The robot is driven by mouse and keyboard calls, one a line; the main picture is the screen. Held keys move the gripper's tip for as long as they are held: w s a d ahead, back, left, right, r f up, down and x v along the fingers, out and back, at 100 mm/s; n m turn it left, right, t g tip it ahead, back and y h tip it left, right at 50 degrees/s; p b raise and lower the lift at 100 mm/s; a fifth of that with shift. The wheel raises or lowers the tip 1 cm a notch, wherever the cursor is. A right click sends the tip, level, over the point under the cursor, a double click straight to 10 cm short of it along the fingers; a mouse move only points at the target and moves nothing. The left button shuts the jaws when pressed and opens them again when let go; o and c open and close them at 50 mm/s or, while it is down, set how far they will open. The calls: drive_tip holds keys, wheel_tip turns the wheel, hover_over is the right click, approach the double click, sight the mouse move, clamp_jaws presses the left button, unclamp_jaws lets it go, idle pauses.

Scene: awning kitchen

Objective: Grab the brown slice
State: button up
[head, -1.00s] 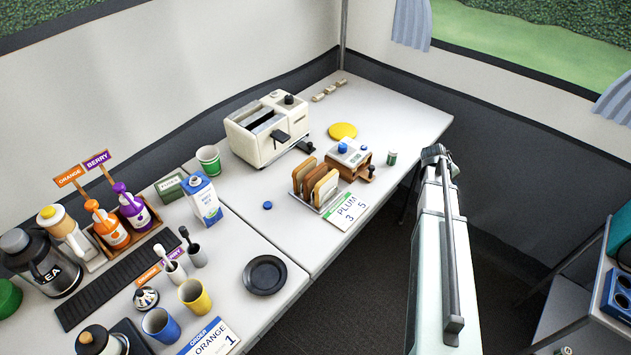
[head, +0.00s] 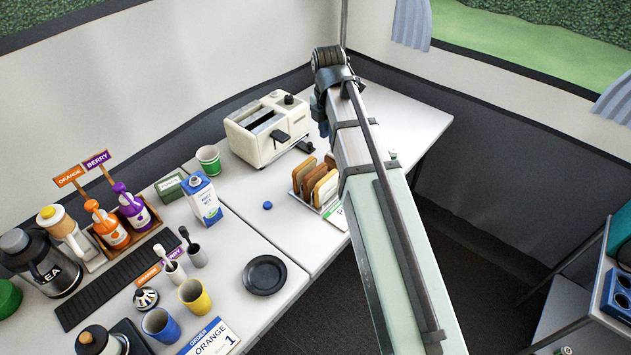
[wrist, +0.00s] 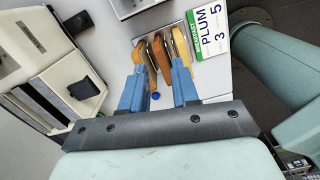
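Several bread slices stand upright in a metal rack (head: 296,192) on the right table. In the head view they run from a brown slice (head: 304,172) on the left, through a middle slice (head: 314,179), to a lighter tan one (head: 326,188) on the right. The wrist view shows a left slice (wrist: 140,52), a darker brown middle slice (wrist: 160,57) and a golden right slice (wrist: 181,45). My gripper (wrist: 158,69) is open and empty, its blue fingers apart, with the slices in line with the gap. In the head view my arm hides most of the gripper.
A cream toaster (head: 266,127) stands left of the rack and also shows in the wrist view (wrist: 62,88). A PLUM card (wrist: 209,32) lies right of the slices. A blue cap (head: 267,205), milk carton (head: 202,199) and green cup (head: 208,159) stand nearby.

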sight(315, 170)
drive_tip(key=a+f, duration=0.1)
drive_tip(key=f, duration=0.1)
drive_tip(key=s+a+f+n, duration=0.1)
drive_tip(key=f, duration=0.1)
drive_tip(key=a+f+n, duration=0.1)
drive_tip(key=f, duration=0.1)
drive_tip(key=shift+s+a+f, duration=0.15)
drive_tip(key=shift+s+f, duration=0.2)
drive_tip(key=shift+s, duration=0.05)
drive_tip(key=shift+s+a+f, duration=0.15)
drive_tip(key=shift+s+f, duration=0.05)
drive_tip(key=shift+f, duration=0.75)
drive_tip(key=shift+s+a+f, duration=0.1)
drive_tip(key=shift+s+f, duration=0.1)
drive_tip(key=shift+f, duration=1.55)
drive_tip(key=c, duration=0.5)
drive_tip(key=shift+r, duration=0.1)
